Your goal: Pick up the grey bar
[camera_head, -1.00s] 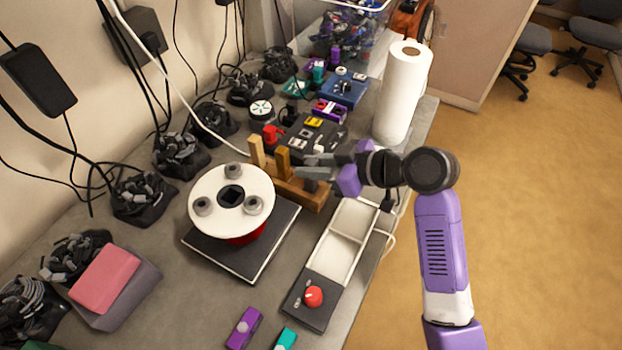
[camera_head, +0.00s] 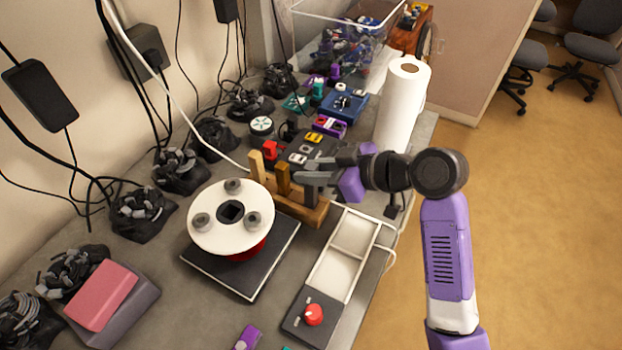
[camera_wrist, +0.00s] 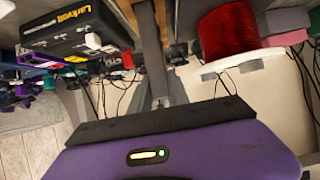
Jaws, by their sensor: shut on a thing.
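The wooden stand (camera_head: 302,211) sits mid-table with a pale wooden post and a brown post rising from it. The grey bar (camera_head: 311,192) is at the stand's right end, partly covered by my gripper. My gripper (camera_head: 306,171) reaches in from the right and is shut on the grey bar near its upper part. In the wrist view a long grey shape (camera_wrist: 153,45) runs from the top edge toward the purple palm. I cannot tell whether the bar's lower end is clear of the stand.
A white disc on a red spool (camera_head: 256,251) stands left of the stand on a dark plate. A white tray (camera_head: 334,273) lies in front right. A paper roll (camera_head: 402,105) stands behind. Several small devices fill the table beyond the stand.

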